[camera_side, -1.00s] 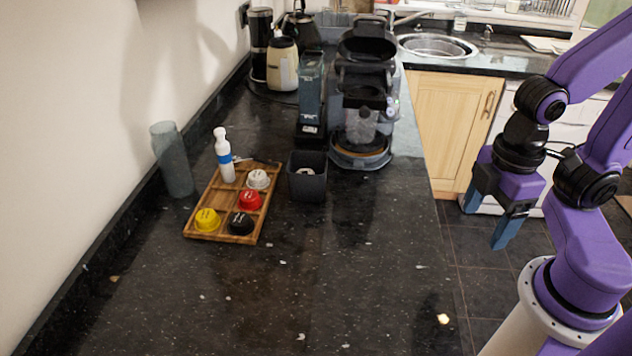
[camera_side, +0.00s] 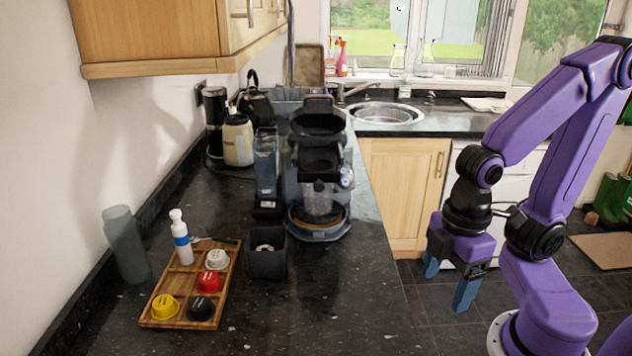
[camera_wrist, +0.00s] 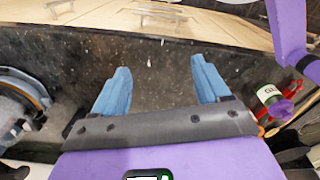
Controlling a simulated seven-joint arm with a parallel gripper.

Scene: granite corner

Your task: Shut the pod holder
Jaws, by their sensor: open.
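The coffee machine (camera_side: 320,200) stands on the dark counter in the side view. Its lid (camera_side: 318,104) is raised at the top. A black pod holder (camera_side: 318,160) appears at its middle, below a dark opening; I cannot tell for certain how far open the holder is. In the wrist view, part of the machine's round base (camera_wrist: 28,90) shows at the left edge. My gripper (camera_side: 447,285) is to the right of the machine in the side view, apart from it. Its blue fingers are spread with nothing between them, also in the wrist view (camera_wrist: 160,68).
A wooden tray (camera_side: 178,283) holds several pods and a white-and-blue bottle (camera_side: 181,240). A dark bin (camera_side: 267,258) stands in front of the machine. A grey cylinder (camera_side: 126,245), cream canister (camera_side: 238,140) and kettle line the wall side. The front counter is clear.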

